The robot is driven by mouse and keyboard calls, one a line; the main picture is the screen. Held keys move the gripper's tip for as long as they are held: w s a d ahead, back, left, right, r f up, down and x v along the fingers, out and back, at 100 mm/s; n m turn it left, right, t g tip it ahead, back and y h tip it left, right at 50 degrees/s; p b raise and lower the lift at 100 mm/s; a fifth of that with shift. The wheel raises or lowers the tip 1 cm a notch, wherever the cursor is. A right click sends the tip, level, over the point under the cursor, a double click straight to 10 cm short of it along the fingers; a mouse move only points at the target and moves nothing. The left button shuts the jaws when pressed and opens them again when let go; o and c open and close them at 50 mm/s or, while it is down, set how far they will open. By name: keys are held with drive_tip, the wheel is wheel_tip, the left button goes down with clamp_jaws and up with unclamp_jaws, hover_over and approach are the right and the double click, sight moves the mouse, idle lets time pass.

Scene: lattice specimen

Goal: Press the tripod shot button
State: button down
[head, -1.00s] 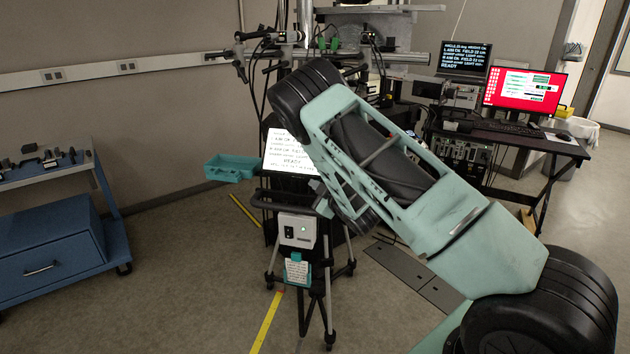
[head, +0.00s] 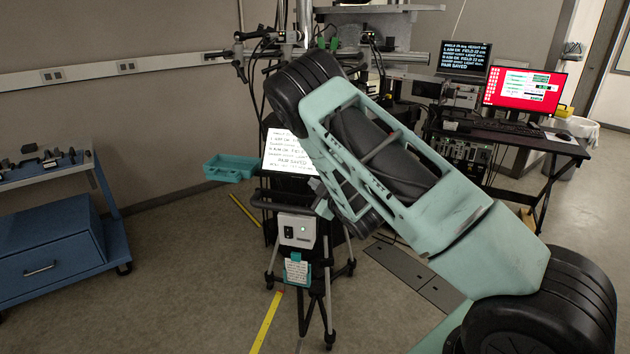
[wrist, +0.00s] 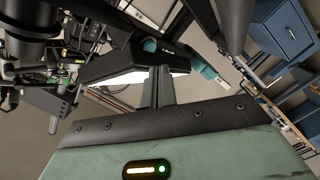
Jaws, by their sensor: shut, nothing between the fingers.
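In the wrist view my gripper (wrist: 161,76) is shut and empty. Its fingertips meet a dark panel (wrist: 115,68), or stop very close to it; I cannot tell which. A round teal button-like part (wrist: 150,46) with small white lettering beside it sits on that panel, just beyond the fingertips. In the head view the tripod (head: 328,300) stands mid-floor and carries a pale box (head: 297,231) with a dark switch and a small green light. My arm hides the gripper and the button there. A lit screen (head: 287,153) above the tripod reads "PAIR SAVED".
A second text screen (head: 464,60) and a red monitor (head: 524,90) stand at the right by a black desk (head: 545,145). A blue cabinet (head: 50,245) is at left. A teal tray (head: 232,167) lies behind the tripod.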

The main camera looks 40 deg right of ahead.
drive_tip(key=shift+s+a+f, duration=0.15)
drive_tip(key=shift+s+a, duration=0.5)
drive_tip(key=shift+a, duration=0.15)
drive_tip(key=shift+s+a+f, duration=0.15)
drive_tip(key=shift+s+a, duration=0.45)
drive_tip(key=shift+a, duration=0.15)
drive_tip(key=s+a+r+m+g+y, duration=0.2)
drive_tip(key=s+a+g, duration=0.3)
drive_tip(key=a, duration=0.7)
drive_tip(key=s+a+r+m+g+y, duration=0.15)
drive_tip(key=s+a+g, duration=0.4)
drive_tip(key=a, duration=0.55)
drive_tip(key=s+a+r+g, duration=0.2)
drive_tip(key=s, duration=0.7)
drive_tip(key=s+a+r+n+g+h, duration=0.1)
drive_tip(key=s+r+g, duration=0.1)
drive_tip(key=s, duration=0.6)
drive_tip(key=s+a+r+n+g, duration=0.1)
drive_tip(key=s+a+r+g, duration=0.1)
drive_tip(key=s, duration=0.7)
drive_tip(key=shift+s+a+r+g+h, duration=0.2)
drive_tip(key=shift+s+a+g+h, duration=0.15)
drive_tip(key=shift+g, duration=0.1)
